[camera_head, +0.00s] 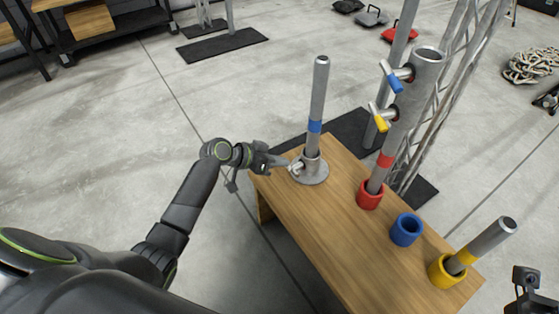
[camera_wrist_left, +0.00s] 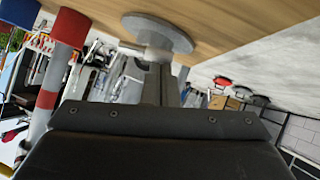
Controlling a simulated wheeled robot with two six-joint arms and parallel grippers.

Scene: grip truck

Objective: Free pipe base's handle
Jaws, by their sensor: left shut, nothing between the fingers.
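The pipe base (camera_head: 312,174) is a grey round flange with a short socket on the far left of the wooden table. A grey pipe with a blue band (camera_head: 318,100) stands upright in it. Its small pale handle (camera_head: 296,167) sticks out at the left. My left gripper (camera_head: 284,164) is shut and empty, its tips close beside the handle. In the left wrist view, which is upside down, the base (camera_wrist_left: 160,32) and handle (camera_wrist_left: 130,46) lie right at my fingertips (camera_wrist_left: 155,66). Whether they touch is unclear. My right gripper's fingers are not visible.
The table (camera_head: 335,235) also bears a red socket (camera_head: 370,197) with a pipe, an empty blue socket (camera_head: 405,231) and a yellow socket (camera_head: 448,270) with a tilted pipe. A metal truss (camera_head: 440,110) stands behind.

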